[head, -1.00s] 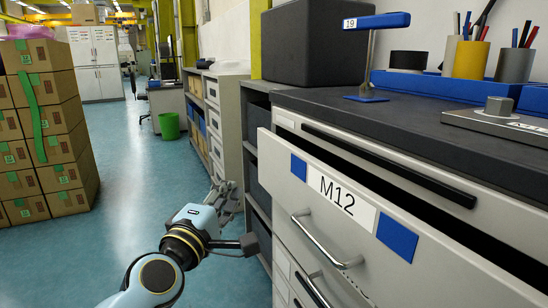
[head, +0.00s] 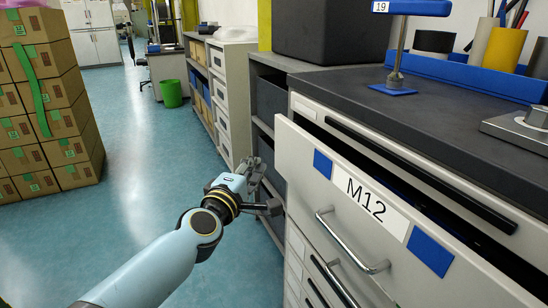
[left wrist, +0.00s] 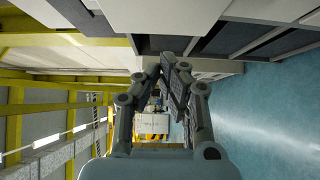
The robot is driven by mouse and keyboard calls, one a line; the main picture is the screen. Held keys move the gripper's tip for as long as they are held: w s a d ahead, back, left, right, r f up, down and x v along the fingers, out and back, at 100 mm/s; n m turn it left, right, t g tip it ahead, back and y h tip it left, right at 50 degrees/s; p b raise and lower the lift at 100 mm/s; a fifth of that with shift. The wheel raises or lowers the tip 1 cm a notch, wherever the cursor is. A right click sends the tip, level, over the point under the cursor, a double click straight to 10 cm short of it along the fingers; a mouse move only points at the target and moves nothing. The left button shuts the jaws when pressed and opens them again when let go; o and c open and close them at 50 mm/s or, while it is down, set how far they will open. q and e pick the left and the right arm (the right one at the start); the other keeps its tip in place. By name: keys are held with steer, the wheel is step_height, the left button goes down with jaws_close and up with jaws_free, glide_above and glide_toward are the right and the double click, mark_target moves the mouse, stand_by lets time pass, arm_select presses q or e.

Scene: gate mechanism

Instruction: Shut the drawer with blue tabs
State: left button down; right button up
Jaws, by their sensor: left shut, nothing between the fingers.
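The drawer with blue tabs (head: 375,213) is the white drawer front labelled M12 with a blue square at each side of the label. It stands pulled out from the cabinet, and a dark gap shows behind its top edge. A curved metal handle (head: 347,247) is on its front. My left gripper (head: 256,165) is left of the drawer's near left edge, apart from the handle, by the shelving. Its fingers are together and empty; they also show in the left wrist view (left wrist: 168,68). My right gripper is not in view.
The cabinet's dark worktop (head: 430,110) carries a blue stand (head: 392,88), a black box and pen cups. Open grey shelves (head: 268,110) stand left of the cabinet. Stacked cardboard boxes (head: 45,110) are at far left. The blue floor (head: 135,150) between is clear.

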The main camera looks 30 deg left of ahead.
mark_target(290, 156)
arm_select(q)
steer(key=shift+w+d+b, duration=0.15)
steer(key=shift+w+d, duration=0.2)
steer(key=shift+w, duration=0.6)
steer(key=shift+w+d+b, duration=0.1)
steer(key=shift+w+d, duration=0.3)
steer(key=shift+w, duration=0.55)
steer(key=shift+w+d+b, duration=0.15)
steer(key=shift+w+d, duration=0.2)
steer(key=shift+w, duration=0.6)
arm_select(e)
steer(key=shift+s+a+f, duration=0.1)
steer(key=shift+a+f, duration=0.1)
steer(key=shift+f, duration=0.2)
arm_select(q)
steer(key=w+d, duration=0.1)
steer(key=w, duration=0.1)
steer(key=w+d, duration=0.2)
steer(key=shift+b, duration=0.35)
steer(key=shift+r, duration=0.1)
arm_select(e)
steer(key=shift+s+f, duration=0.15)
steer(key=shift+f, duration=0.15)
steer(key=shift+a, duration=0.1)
